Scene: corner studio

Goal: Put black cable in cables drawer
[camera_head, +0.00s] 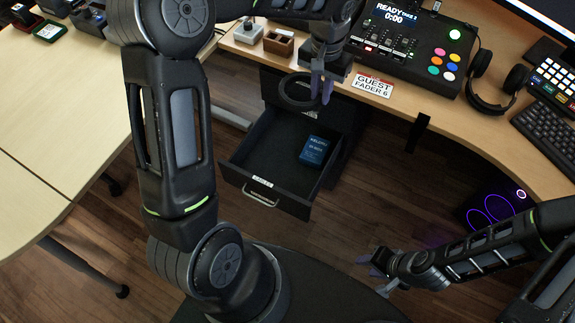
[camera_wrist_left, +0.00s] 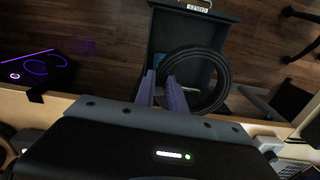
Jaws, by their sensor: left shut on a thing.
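The black cable (camera_head: 283,97) is a round coil. My left gripper (camera_head: 322,88) is shut on the side of the coil and holds it above the open drawer. In the left wrist view the coil (camera_wrist_left: 224,82) sits at the fingers (camera_wrist_left: 162,88) and overlaps the drawer. The cables drawer (camera_head: 285,201) is pulled out below the desk, with a label and a silver handle on its front. A blue box (camera_head: 314,150) lies in the drawer at its right side. My right gripper (camera_head: 380,272) is low at the right, empty, with its fingers apart.
The desk (camera_head: 440,140) edge runs just behind and right of the drawer. On it are a control panel (camera_head: 420,50), a guest sign (camera_head: 373,86), headphones (camera_head: 483,70) and a wooden box (camera_head: 279,41). A lit black case (camera_head: 490,205) stands under the desk. The drawer's left part is clear.

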